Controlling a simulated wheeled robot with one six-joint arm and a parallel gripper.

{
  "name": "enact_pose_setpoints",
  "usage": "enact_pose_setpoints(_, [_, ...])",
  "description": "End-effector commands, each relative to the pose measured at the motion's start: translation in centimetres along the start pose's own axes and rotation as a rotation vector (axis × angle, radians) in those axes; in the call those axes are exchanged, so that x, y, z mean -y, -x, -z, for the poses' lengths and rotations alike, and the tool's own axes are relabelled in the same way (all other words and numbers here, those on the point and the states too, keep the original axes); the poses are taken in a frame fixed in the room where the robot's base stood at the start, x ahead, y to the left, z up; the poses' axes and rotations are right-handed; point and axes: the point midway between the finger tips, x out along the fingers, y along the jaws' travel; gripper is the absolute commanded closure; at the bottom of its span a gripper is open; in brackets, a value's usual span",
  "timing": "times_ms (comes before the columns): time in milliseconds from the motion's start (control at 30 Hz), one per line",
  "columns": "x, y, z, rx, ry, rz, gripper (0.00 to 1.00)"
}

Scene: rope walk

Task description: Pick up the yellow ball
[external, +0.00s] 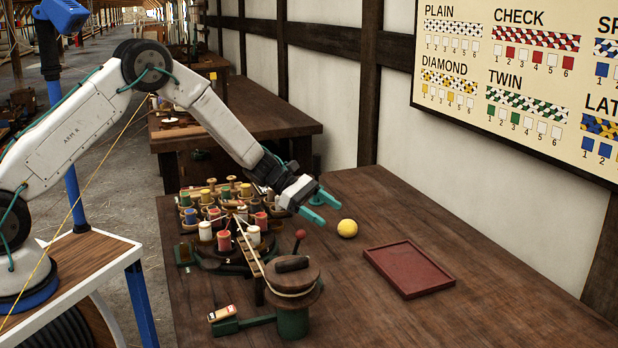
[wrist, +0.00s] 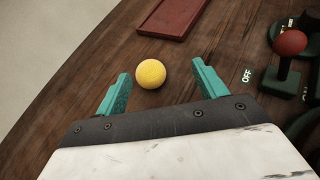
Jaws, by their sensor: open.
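The yellow ball (external: 347,228) rests on the dark wooden table, right of the braiding machine. In the wrist view the yellow ball (wrist: 150,73) lies just beyond the fingertips, roughly midway between them and slightly nearer the left one. My gripper (external: 322,207) has teal fingers and is above the table, to the left of the ball. In the wrist view my gripper (wrist: 161,82) is open and empty, its two fingers spread wider than the ball. The ball is apart from both fingers.
A shallow red tray (external: 409,268) lies on the table (external: 480,290) right of the ball. The machine with several spools (external: 225,241) stands left of it. A red-knobbed lever (wrist: 291,42) marked OFF is at the right in the wrist view. Bare table surrounds the ball.

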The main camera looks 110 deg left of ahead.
Motion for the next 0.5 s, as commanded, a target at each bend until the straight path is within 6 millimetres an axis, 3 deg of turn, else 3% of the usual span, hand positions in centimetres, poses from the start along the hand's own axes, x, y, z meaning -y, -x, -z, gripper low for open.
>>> enact_pose_setpoints(33, [-1.1,0.4,1.5,0.003,0.034,-0.027,0.29])
enact_pose_setpoints(133, [-2.1,0.6,2.8,0.008,0.072,-0.057,0.29])
enact_pose_setpoints(500, [-2.3,-2.7,2.8,0.01,0.076,-0.06,0.29])
